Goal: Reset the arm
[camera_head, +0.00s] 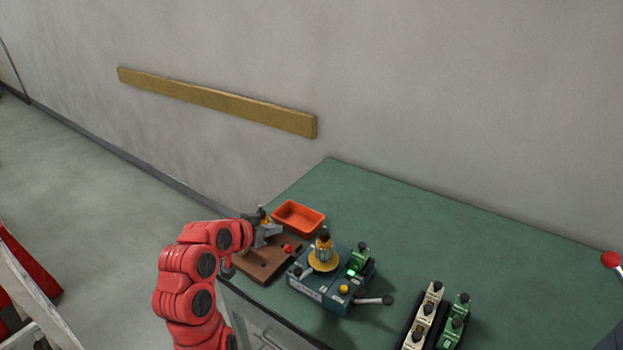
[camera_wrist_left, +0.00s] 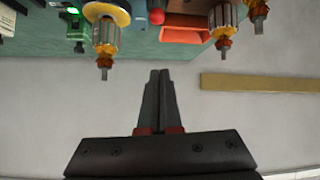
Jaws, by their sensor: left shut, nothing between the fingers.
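My left arm reaches in from the left in the head view. Its gripper (camera_head: 266,230) is over the brown board (camera_head: 258,268), near the table's left edge. In the left wrist view the fingers (camera_wrist_left: 158,78) are together with nothing between them, pointing at the grey wall. An armature (camera_head: 324,247) stands upright on the yellow disc of the blue winding machine (camera_head: 318,291); it also shows in the left wrist view (camera_wrist_left: 105,37). Two more armatures (camera_wrist_left: 224,22) (camera_wrist_left: 258,14) show there, apart from the fingers. My right gripper is out of view.
An empty orange tray (camera_head: 299,204) lies behind the board. A red ball knob (camera_head: 288,248) stands beside the machine, and a black-knobbed lever (camera_head: 374,300) sticks out to its right. White and green units (camera_head: 430,310) stand front right. The green table (camera_head: 450,230) is clear behind them.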

